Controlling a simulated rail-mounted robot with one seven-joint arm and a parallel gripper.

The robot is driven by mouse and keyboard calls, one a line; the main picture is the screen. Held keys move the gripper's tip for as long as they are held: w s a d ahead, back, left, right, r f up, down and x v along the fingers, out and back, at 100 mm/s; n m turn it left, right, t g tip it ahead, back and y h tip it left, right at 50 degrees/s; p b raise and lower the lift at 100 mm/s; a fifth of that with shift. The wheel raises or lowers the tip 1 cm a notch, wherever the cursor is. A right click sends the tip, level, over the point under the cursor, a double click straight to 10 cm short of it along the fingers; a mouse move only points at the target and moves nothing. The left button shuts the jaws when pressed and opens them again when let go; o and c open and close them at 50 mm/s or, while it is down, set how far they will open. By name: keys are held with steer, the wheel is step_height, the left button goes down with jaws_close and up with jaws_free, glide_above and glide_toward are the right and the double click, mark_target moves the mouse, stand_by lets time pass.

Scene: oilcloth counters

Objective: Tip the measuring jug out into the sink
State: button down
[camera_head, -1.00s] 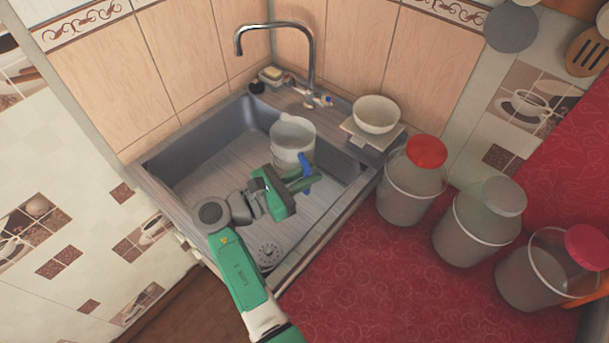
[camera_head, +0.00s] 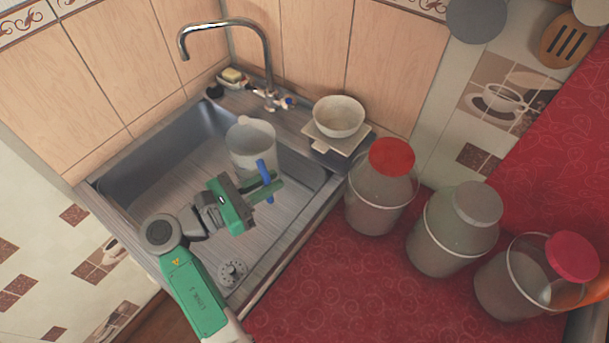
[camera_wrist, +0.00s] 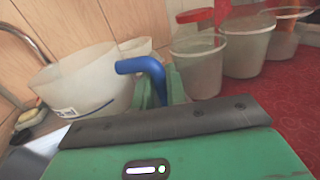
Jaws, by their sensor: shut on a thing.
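The measuring jug (camera_head: 252,150) is a pale translucent vessel with a blue handle (camera_head: 264,181). My gripper (camera_head: 268,187) is shut on that handle and holds the jug over the far right part of the grey sink (camera_head: 190,187). In the head view the jug looks roughly upright, with its opening facing up; a slight tilt is hard to judge. In the wrist view the jug (camera_wrist: 88,82) is at the left, and the blue handle (camera_wrist: 146,68) rises between my fingers. What the jug contains cannot be made out.
A curved tap (camera_head: 268,60) stands behind the sink, with a soap dish (camera_head: 233,80) beside it. A bowl (camera_head: 339,116) sits right of the tap. Several lidded jars, including a red-lidded one (camera_head: 380,190), stand on the red counter (camera_head: 340,290). The basin's left part is clear.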

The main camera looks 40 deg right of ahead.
steer(key=shift+w+a+f+b, duration=0.1)
steer(key=shift+a+b, duration=0.1)
steer(key=shift+b, duration=0.2)
steer(key=n+h+b, duration=0.1)
steer(key=n+b, duration=0.1)
steer(key=w+a+n+t+h+b, duration=0.1)
steer(key=n+h+b, duration=0.1)
steer(key=shift+w+a+h, duration=0.1)
steer(key=shift+w+h, duration=0.1)
steer(key=shift+h, duration=0.1)
steer(key=r+n+p, duration=0.1)
steer(key=p, duration=0.2)
steer(key=shift+r+n+t+h, duration=0.2)
steer(key=shift+n+t+h, duration=0.1)
steer(key=shift+h, duration=0.1)
steer(key=shift+f, duration=0.1)
